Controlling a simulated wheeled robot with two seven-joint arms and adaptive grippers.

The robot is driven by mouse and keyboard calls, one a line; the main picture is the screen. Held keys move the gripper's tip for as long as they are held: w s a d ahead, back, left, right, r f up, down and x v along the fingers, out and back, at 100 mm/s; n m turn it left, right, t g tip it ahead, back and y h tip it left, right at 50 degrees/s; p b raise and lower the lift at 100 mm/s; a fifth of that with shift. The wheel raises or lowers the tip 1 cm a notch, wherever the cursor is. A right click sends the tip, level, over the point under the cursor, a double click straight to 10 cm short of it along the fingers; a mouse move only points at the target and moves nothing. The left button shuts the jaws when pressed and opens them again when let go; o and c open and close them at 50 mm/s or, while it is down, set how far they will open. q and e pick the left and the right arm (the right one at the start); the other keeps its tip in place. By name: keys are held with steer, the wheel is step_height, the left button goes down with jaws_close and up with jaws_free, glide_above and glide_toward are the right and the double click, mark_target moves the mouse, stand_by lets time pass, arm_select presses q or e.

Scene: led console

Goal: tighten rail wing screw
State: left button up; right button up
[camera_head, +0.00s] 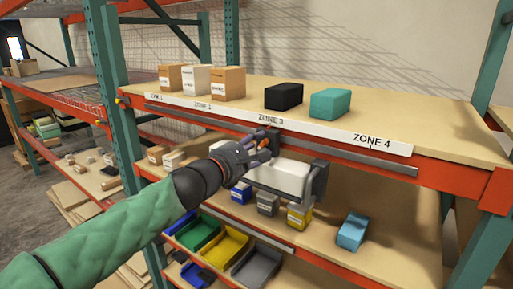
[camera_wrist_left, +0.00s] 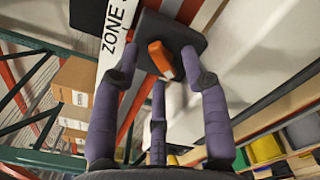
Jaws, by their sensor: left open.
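The orange wing screw (camera_wrist_left: 163,58) sits on a dark clamp plate (camera_wrist_left: 190,42) in the left wrist view. My left gripper (camera_wrist_left: 165,78) is open, with its purple fingers spread around the screw; I cannot tell whether any finger touches it. In the head view my left gripper (camera_head: 266,146) is in front of the shelf's front edge at the rail (camera_head: 390,166), and mostly covers the screw there. A white console bar (camera_head: 282,178) with dark end brackets (camera_head: 319,181) hangs below the rail. My right gripper is not in view.
The top shelf (camera_head: 430,125) holds cardboard boxes (camera_head: 228,83), a black block (camera_head: 283,96) and a teal block (camera_head: 330,103). Zone labels (camera_head: 372,141) run along its edge. Below are small boxes, a blue block (camera_head: 353,231) and coloured bins (camera_head: 227,247). An upright post (camera_head: 113,95) stands left.

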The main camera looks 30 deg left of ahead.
arm_select(q)
jaws_close()
steer(key=shift+m, duration=0.4)
steer(key=m+b, duration=0.2)
steer(key=m, duration=0.1)
steer(key=shift+d+m, duration=0.1)
steer(key=shift+m, duration=0.3)
steer(key=m+b, duration=0.2)
steer(key=m, duration=0.3)
steer(key=shift+w+d+r+m, duration=0.1)
steer(key=shift+m, duration=0.3)
